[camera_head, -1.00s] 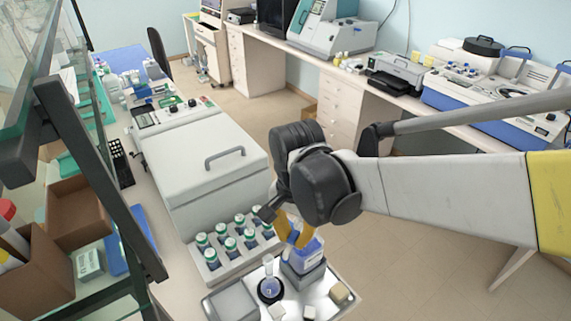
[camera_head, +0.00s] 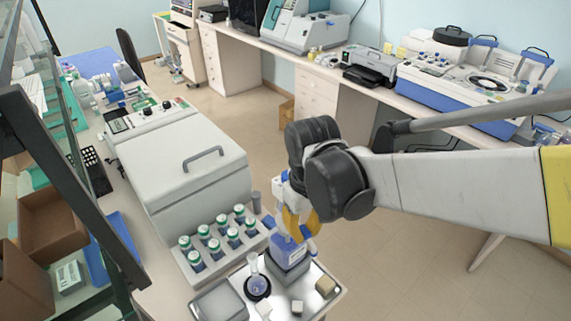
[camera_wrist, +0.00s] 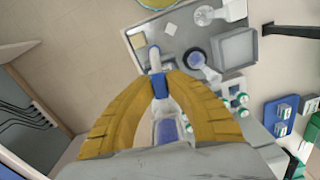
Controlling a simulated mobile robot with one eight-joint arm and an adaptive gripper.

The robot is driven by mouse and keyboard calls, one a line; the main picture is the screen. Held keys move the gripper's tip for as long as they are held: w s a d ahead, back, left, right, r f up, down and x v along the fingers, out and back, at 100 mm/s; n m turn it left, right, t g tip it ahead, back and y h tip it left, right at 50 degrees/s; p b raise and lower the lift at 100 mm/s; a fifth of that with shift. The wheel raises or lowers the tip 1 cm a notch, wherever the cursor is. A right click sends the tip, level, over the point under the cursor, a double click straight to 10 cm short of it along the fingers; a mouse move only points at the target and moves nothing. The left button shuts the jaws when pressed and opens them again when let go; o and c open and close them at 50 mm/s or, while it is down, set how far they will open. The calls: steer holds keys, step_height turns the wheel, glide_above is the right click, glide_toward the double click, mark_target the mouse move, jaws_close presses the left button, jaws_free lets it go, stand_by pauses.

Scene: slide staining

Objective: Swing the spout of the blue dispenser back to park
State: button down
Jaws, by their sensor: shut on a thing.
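The blue dispenser (camera_head: 287,256) is a bottle with a blue label, upright on a grey block at the back of the metal tray. My gripper (camera_head: 296,236) is at its top, with its yellow fingers partly hiding the head. In the wrist view my gripper (camera_wrist: 168,80) is shut on the blue part of the spout, and the dispenser bottle (camera_wrist: 167,128) is below the fingers. The spout's pale arm (camera_wrist: 155,60) points up in that picture, beside the flask and apart from it.
A flask (camera_head: 257,283) stands on a black round base on the tray (camera_head: 322,301). A rack of green-capped bottles (camera_head: 240,261) and a large grey lidded machine (camera_head: 192,165) stand to the left. Open floor lies to the right.

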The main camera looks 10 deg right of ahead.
steer(key=shift+w+d+n, duration=0.3)
steer(key=shift+d+n, duration=0.2)
steer(key=shift+n, duration=0.5)
steer(key=c, duration=1.4)
jaws_free()
step_height(320, 180, up, 12)
steer(key=shift+d, duration=0.15)
